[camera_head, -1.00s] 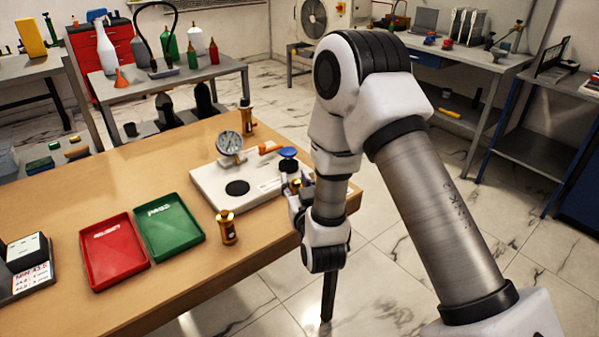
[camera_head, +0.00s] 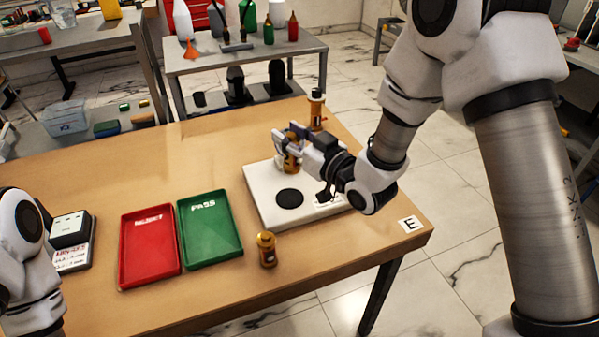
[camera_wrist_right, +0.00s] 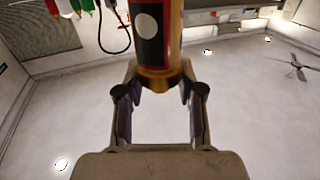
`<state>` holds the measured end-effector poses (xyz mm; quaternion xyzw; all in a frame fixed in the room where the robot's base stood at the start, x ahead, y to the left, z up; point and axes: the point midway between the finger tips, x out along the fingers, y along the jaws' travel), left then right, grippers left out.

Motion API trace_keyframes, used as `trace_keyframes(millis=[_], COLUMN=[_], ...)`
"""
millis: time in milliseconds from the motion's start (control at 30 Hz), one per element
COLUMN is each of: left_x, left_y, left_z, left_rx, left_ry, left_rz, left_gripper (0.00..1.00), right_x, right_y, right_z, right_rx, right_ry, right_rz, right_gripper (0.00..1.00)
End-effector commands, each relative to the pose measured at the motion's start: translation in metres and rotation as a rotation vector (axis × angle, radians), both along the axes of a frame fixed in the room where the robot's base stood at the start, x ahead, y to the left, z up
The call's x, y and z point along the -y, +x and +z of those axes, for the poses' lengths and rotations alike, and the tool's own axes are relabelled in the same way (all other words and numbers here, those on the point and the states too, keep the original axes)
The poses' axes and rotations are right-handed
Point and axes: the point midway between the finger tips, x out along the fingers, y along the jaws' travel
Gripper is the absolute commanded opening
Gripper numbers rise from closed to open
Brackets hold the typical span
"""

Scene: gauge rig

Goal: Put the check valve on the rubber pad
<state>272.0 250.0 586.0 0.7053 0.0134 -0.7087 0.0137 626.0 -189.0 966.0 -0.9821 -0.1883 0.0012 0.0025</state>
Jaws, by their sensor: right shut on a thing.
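The check valve (camera_head: 291,163) is a brass-coloured cylinder, held by my right gripper (camera_head: 290,146) over the back part of the white rig plate. In the right wrist view the valve (camera_wrist_right: 160,50) stands between the two fingers, with a dark and red band and a white spot; my right gripper (camera_wrist_right: 160,100) is shut on it. The rubber pad (camera_head: 289,198) is a black disc on the plate, bare, in front of the held valve. The gauge is mostly hidden behind my gripper. My left arm shows at the left edge, its gripper out of view.
The white plate (camera_head: 262,207) lies near the table's right end. A second brass piece (camera_head: 267,250) stands in front of it, another (camera_head: 316,110) behind it. A green tray (camera_head: 211,232) and a red tray (camera_head: 150,250) lie to the left.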

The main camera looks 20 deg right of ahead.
Motion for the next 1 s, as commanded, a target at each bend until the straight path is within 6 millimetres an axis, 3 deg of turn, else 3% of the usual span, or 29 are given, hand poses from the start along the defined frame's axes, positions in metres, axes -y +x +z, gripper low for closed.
trace_keyframes(millis=[100, 300, 600, 967, 1000], left_x=[0.000, 0.000, 0.000, 0.000, 0.000], left_y=[-0.001, -0.001, -0.001, -0.001, -0.001], left_z=[0.001, -0.002, -0.005, -0.008, -0.008], left_rx=[-0.001, -0.002, -0.002, -0.002, -0.002], left_ry=[0.000, 0.000, 0.000, 0.000, 0.000], left_rz=[0.001, 0.002, 0.001, 0.001, 0.001], left_gripper=[0.40, 0.40, 0.40, 0.40, 0.40], right_x=[-0.006, -0.007, -0.007, -0.007, -0.007], right_y=[0.002, 0.001, 0.001, 0.001, 0.001], right_z=[-0.001, -0.043, -0.091, -0.097, -0.097], right_rx=[-0.003, -0.005, -0.004, -0.001, -0.001], right_ry=[0.001, 0.002, 0.002, 0.002, 0.002], right_rz=[0.049, 0.052, 0.051, 0.051, 0.051], right_gripper=[0.00, 0.00, 0.00, 0.00, 0.44])
